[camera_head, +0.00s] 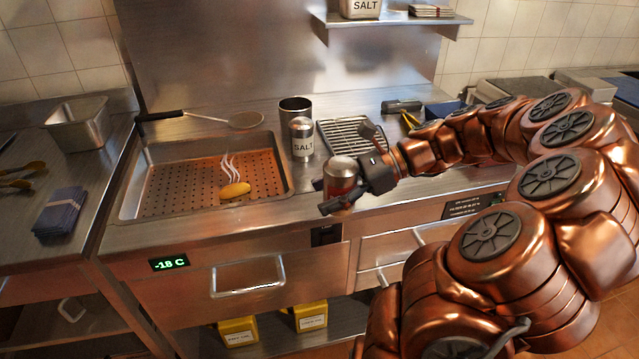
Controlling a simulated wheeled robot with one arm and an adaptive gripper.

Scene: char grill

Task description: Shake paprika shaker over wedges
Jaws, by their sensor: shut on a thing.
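A single yellow wedge (234,190) lies in the sunken perforated tray (160,172), right of its middle, with white steam marks above it. Reddish powder colours part of the tray floor. My gripper (340,194) is shut on a shaker with a silver domed cap and a reddish body, the paprika shaker (341,172). It is upright, to the right of the tray, near the counter's front edge. The fingers hide part of its body, and no label shows. Whether its base touches the counter cannot be told.
A salt shaker (302,138) and a dark metal cup (295,108) stand right of the tray. A wire rack (350,138) lies behind my gripper. A long-handled skimmer (240,120) rests along the tray's back edge. Folded blue cloths (60,212) lie on the left counter.

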